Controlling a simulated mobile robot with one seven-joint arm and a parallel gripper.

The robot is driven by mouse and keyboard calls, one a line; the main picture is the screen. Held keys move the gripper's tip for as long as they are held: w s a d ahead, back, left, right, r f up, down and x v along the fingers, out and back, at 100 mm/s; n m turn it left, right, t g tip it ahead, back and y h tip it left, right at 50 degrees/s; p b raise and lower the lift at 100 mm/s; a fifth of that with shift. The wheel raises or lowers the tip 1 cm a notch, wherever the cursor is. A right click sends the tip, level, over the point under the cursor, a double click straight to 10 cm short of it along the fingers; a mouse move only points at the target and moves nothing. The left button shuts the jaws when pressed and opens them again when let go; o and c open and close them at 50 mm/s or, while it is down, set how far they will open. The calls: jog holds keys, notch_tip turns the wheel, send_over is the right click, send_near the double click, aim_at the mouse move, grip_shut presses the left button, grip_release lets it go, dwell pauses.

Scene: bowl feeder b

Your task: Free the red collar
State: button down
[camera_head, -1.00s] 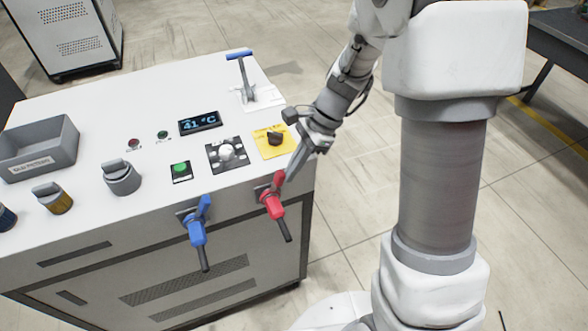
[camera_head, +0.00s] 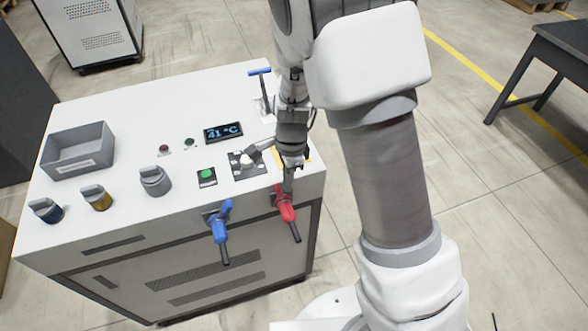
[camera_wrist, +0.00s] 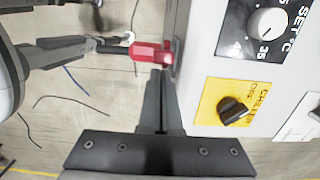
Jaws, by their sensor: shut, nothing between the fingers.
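The red collar (camera_head: 286,208) sits on a lever on the cabinet's front face, near its right corner, with a dark rod hanging below it. It also shows in the wrist view (camera_wrist: 150,52), at the cabinet edge. My gripper (camera_head: 287,188) points down at the top of the red collar, and its fingers are together and empty. In the wrist view the fingertips (camera_wrist: 160,76) end just at the collar's near side; I cannot tell if they touch. My wrist and fingers hide part of the red lever's top in the head view.
A similar blue lever (camera_head: 220,228) is close on the left. On top are a yellow chiller panel with a black knob (camera_wrist: 233,110), a temperature dial (camera_wrist: 267,24), a green button (camera_head: 207,174), a blue-topped T-handle (camera_head: 260,72) and a grey bin (camera_head: 78,160). The floor in front is open.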

jog(key=shift+s+a+r+h+p, duration=0.2)
jog(key=shift+a+h+p, duration=0.55)
jog(key=shift+p, duration=0.25)
jog(key=shift+s+a+f+p, duration=0.2)
jog(key=shift+a+p, duration=0.15)
jog(key=shift+a, duration=0.2)
jog(key=shift+s+a+f+p, duration=0.15)
jog(key=shift+a+p, duration=0.15)
jog(key=shift+a, duration=0.2)
jog(key=shift+s+a, duration=0.1)
jog(key=shift+a, duration=0.1)
notch_tip(320, 180, up, 12)
jog(key=p, duration=0.2)
send_over(276, 187)
jog(key=shift+f, duration=0.15)
